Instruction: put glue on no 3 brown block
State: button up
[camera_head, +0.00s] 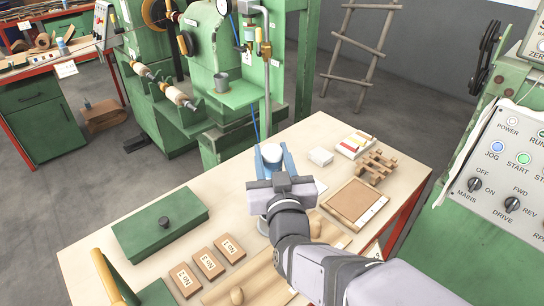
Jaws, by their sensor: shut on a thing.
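Three brown blocks with white number labels lie in a row on the wooden table (330,135). The rightmost block (233,258) reads as no 1 and the middle block (210,272) seems to be no 2. The leftmost block (193,290) seems to be no 3, though its label is small. My gripper (271,160) is over the table, behind and to the right of the blocks, apart from them. It is shut on a white-topped blue thing (271,152), which looks like the glue bottle. My gripper's body hides most of it, and I cannot tell whether it touches the table.
A green lidded box (150,235) is left of the blocks. A brown tray (352,203), wooden lattice pieces (376,165) and a small white box (320,157) are at right. A green machine (225,85) stands behind, a control panel (510,165) at right.

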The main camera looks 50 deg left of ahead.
jog(key=shift+r+p, duration=1.05)
jog(key=shift+r, duration=0.8)
jog(key=shift+w+d+r+t, duration=0.3)
jog(key=shift+w+r, duration=0.05)
jog(key=shift+w, duration=0.05)
jog(key=w+d+f+m+t+h, duration=0.2)
jog(key=w+d+f+m+h, duration=0.25)
jog(key=d, duration=0.35)
jog(key=w+d+f+m+t+h, duration=0.3)
jog(key=w+d+h, duration=0.1)
jog(key=d+h, duration=0.25)
jog(key=w+d+f+m+t+h, duration=0.2)
jog(key=w+d+f+m+h, duration=0.2)
jog(key=d, duration=0.5)
jog(key=s+d+f+m+g+h, duration=0.1)
jog(key=d+f+m+g+h, duration=0.1)
jog(key=d, duration=0.8)
jog(key=s+d+f+m+g+h, duration=0.1)
jog(key=d+f+m+g+h, duration=0.1)
jog(key=d+f+m+h, duration=0.2)
jog(key=s+d+f+m+g+h, duration=0.1)
jog(key=d+f+m+h, duration=0.3)
jog(key=d, duration=1.4)
notch_tip(320, 180, down, 5)
jog(key=g+h, duration=0.1)
jog(key=h, duration=0.3)
jog(key=shift+r+g, duration=0.15)
jog(key=shift+g, duration=0.15)
